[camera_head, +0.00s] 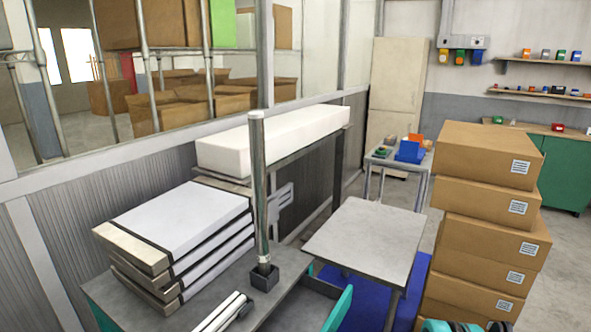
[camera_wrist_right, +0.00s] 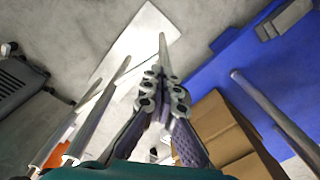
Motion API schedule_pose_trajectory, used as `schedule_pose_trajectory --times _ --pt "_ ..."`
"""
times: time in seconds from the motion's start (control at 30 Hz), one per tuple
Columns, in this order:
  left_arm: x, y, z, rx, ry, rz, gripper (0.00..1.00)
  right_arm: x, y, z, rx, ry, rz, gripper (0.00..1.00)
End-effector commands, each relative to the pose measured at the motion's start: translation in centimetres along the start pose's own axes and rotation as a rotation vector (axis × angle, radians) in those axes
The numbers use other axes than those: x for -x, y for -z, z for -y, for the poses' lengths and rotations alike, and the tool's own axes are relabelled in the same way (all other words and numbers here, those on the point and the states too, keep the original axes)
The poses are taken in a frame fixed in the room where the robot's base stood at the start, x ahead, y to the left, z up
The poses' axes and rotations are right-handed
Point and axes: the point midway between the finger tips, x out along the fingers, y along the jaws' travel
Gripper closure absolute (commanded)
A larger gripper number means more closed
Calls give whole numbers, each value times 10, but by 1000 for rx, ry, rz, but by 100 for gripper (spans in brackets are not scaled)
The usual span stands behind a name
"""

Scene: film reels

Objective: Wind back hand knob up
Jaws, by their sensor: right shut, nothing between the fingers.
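I cannot make out a hand knob or a film reel for certain in either view. My right gripper (camera_wrist_right: 164,78) is in the middle of the right wrist view, its two linked fingers together and nothing between them. It points toward a grey floor area with a white sheet-like panel (camera_wrist_right: 138,48), and a thin pole (camera_wrist_right: 162,45) lines up beyond its tips. I cannot tell whether it touches anything.
A stack of white slabs (camera_head: 181,227) and an upright metal post (camera_head: 259,190) stand on a grey table. A long white block (camera_head: 272,140) lies behind. A bare small table (camera_head: 368,236) and a tall stack of cardboard boxes (camera_head: 488,205) stand right. Blue covering (camera_wrist_right: 245,80) shows in the wrist view.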

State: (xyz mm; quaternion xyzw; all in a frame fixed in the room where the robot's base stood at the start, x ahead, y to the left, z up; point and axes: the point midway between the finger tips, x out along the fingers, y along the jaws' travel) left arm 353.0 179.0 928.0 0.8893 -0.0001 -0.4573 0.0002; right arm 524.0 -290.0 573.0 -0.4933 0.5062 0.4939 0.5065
Motion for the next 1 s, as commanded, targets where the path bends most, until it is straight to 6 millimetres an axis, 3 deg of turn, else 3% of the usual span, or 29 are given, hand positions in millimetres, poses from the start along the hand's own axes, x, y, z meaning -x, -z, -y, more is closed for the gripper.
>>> schedule_pose_trajectory --times 0.57,1.0 --pt "2 1 0 0 0 0 60 3 -6 -3 -2 1 -3 100" --pt "25 18 0 0 0 0 60 55 -7 -3 -1 0 -2 100"
